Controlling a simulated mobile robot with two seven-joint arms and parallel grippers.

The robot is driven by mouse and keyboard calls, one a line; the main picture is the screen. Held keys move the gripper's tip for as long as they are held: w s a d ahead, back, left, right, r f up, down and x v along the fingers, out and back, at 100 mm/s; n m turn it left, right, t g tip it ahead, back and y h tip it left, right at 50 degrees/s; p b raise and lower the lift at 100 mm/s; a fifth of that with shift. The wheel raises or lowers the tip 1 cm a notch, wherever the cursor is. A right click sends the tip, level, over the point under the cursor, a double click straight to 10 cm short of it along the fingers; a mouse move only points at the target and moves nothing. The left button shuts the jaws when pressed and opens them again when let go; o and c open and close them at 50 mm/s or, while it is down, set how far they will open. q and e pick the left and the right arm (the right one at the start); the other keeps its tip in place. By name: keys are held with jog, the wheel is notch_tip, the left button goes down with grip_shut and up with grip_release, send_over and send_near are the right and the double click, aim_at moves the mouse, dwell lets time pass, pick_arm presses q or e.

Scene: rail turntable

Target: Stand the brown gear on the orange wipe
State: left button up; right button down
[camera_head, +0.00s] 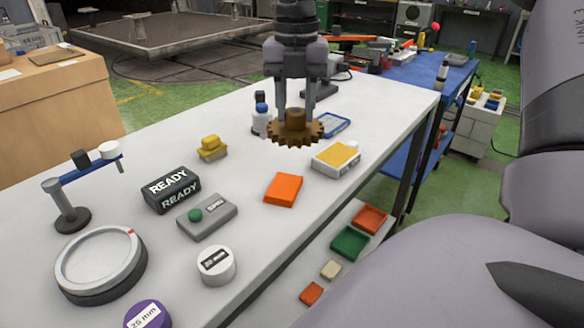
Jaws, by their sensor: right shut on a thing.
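The brown gear (295,132) is held in the air above the white table, its toothed disc lying about level and its hub up. My right gripper (295,108) comes down from the top of the view and is shut on the gear's hub. The orange wipe (283,190) lies flat on the table, below the gear in the picture and clear of it. Nothing rests on the wipe. My left gripper is not in view.
A white-and-yellow box (336,158) stands right of the wipe. A grey box with a green button (207,215), a black READY block (171,190) and yellow blocks (211,148) are to its left. A bottle (262,120) and blue tray (335,125) are behind.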

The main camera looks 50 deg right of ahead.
notch_tip(320, 180, down, 13)
jog(key=shift+f, duration=0.25)
dwell(0.3)
jog(key=shift+f, duration=0.25)
jog(key=c, duration=0.7)
grip_release()
jog(key=shift+r, duration=0.1)
jog(key=shift+r, duration=0.1)
